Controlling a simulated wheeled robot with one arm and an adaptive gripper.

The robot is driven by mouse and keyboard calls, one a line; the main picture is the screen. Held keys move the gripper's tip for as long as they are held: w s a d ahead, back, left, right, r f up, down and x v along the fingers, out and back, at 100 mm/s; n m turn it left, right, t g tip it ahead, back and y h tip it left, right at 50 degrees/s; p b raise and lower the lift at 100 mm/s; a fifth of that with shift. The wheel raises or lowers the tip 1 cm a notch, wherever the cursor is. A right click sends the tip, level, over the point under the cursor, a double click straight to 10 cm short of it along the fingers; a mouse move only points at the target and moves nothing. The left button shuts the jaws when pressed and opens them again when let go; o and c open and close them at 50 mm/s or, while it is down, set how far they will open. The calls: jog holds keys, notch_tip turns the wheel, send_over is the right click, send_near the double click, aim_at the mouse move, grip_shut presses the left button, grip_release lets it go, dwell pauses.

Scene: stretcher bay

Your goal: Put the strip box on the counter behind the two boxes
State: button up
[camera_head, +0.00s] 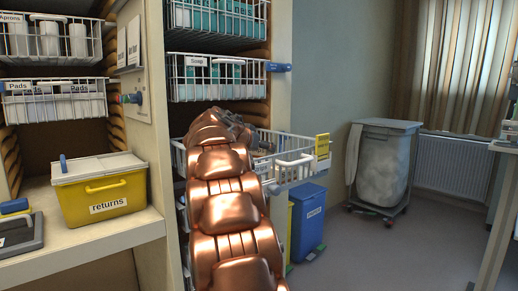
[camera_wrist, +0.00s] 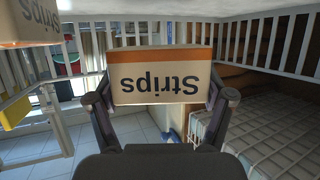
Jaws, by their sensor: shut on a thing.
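A white box with an orange band and "Strips" lettering (camera_wrist: 155,78) is between the fingers of my gripper (camera_wrist: 163,97) in the wrist view. The lettering appears upside down. My gripper is shut on it, inside or just above a white wire basket (camera_wrist: 285,50). In the head view my copper-coloured arm reaches to the pulled-out basket (camera_head: 300,172) and hides most of the gripper and the box. A second Strips box (camera_wrist: 35,22) shows at the wrist view's top left corner.
A yellow "returns" bin (camera_head: 103,198) with a white lid and a grey blue-handled item (camera_head: 20,232) stand on the left counter. Wire baskets (camera_head: 215,78) hang above my arm. Blue bin (camera_head: 308,220) and grey bin (camera_head: 383,165) stand on the floor.

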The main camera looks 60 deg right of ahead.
jog(key=o, duration=1)
jog(key=shift+o, duration=0.2)
jog(key=shift+r, duration=0.15)
jog(key=shift+r+p, duration=0.6)
jog(key=shift+p, duration=0.5)
jog(key=b+v, duration=0.1)
jog(key=v, duration=0.6)
jog(key=shift+a, duration=0.25)
